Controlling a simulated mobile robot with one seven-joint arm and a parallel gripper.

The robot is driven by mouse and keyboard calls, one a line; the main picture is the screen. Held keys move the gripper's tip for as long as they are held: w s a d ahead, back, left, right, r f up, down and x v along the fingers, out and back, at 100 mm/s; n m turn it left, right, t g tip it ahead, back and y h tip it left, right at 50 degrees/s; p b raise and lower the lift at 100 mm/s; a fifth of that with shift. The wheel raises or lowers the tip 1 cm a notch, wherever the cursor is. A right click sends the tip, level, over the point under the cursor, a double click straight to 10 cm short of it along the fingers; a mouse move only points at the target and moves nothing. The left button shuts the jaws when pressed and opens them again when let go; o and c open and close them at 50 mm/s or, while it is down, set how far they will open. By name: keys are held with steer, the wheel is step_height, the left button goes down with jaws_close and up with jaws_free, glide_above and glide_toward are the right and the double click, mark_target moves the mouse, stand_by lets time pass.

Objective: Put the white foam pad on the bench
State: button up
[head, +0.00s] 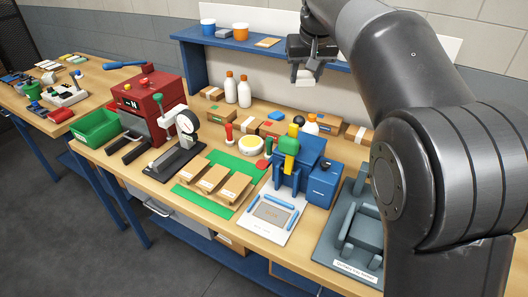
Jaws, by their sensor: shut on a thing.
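My gripper (305,68) is in the air at the top of the head view, in front of the blue shelf and above the back of the bench. It is shut on a small white block, which looks like the white foam pad (305,77). The jaws hide the pad's upper part. The pad hangs clear of the wooden bench (304,240). My arm comes down from the upper right and hides the bench's right end.
The bench is crowded: a red machine (145,95), a green bin (98,128), a dial gauge (187,124), a green mat with brown blocks (215,180), a blue press (300,160) and a grey fixture (350,235). White bottles (244,92) and small boxes stand behind. Narrow bare strips show.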

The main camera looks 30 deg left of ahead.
steer(key=w+f+m, duration=0.1)
steer(key=w+f, duration=0.6)
steer(key=m+h, duration=0.1)
steer(key=m, duration=0.1)
glide_above(338, 155)
steer(key=f, duration=1.5)
steer(key=s+f, duration=0.1)
steer(key=f, duration=0.6)
steer(key=shift+d+f, duration=0.25)
steer(key=shift+f, duration=0.15)
steer(key=shift+f+n, duration=0.3)
steer(key=shift+f, duration=1.35)
steer(key=shift+f, duration=0.1)
steer(key=o, duration=0.6)
steer(key=shift+c, duration=0.2)
steer(key=o, duration=0.4)
